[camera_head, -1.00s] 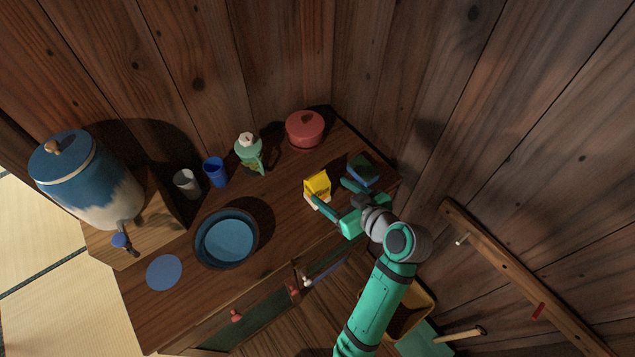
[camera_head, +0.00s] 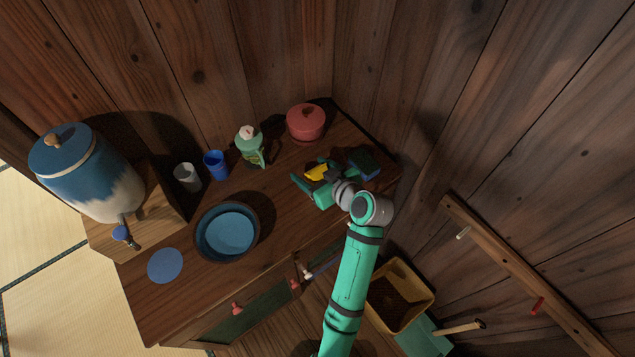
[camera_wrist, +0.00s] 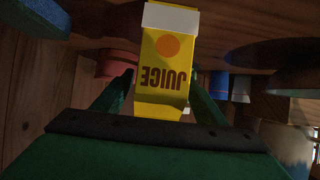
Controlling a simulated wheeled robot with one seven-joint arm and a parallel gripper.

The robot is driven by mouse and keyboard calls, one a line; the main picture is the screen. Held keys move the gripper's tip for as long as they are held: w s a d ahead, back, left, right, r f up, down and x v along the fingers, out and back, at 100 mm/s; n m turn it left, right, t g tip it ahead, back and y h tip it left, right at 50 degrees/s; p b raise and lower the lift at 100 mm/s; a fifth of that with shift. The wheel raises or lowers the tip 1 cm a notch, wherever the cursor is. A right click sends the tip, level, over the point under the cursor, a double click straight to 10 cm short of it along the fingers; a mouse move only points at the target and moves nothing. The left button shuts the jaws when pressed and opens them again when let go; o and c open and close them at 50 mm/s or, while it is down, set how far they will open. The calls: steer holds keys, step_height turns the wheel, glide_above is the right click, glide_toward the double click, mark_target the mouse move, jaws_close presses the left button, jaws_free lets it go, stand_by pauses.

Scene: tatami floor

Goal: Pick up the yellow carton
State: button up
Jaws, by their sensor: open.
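The yellow carton (camera_head: 317,173) stands on the wooden cabinet top towards its right end, partly hidden by my gripper in the head view. In the wrist view the carton (camera_wrist: 167,62) shows the word JUICE upside down, an orange dot and a white end. My gripper (camera_head: 308,174) is open, with one green finger on each side of the carton. In the wrist view the fingers (camera_wrist: 163,92) also lie left and right of it. I cannot tell whether either finger touches it.
A dark blue-green block (camera_head: 363,163) lies close to the right of my gripper. A blue cup (camera_head: 216,165), a white cup (camera_head: 187,177) and a blue bowl (camera_head: 228,232) are farther left.

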steer(key=shift+w+a+f, duration=0.1)
steer(key=shift+w+f, duration=0.1)
steer(key=shift+w, duration=0.1)
steer(key=shift+c, duration=0.3)
steer(key=c, duration=1.3)
steer(key=shift+r, duration=0.2)
